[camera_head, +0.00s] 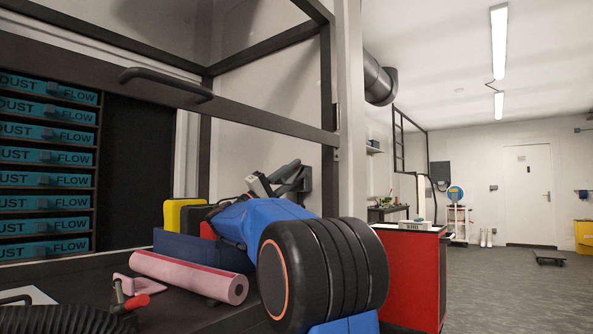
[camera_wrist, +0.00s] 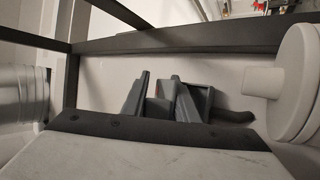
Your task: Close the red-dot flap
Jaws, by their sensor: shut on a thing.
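My gripper (camera_head: 285,182) is at the far end of my blue-and-black arm, close to the enclosure's right wall. Most of that part is hidden by the fingers. I cannot tell whether it belongs to the flap. No red dot and no flap can be clearly made out in either view.
The enclosure's dark frame has a sash handle (camera_head: 165,84) above. In the wrist view, a white round flange (camera_wrist: 295,82) is right and a silver duct (camera_wrist: 22,95) left.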

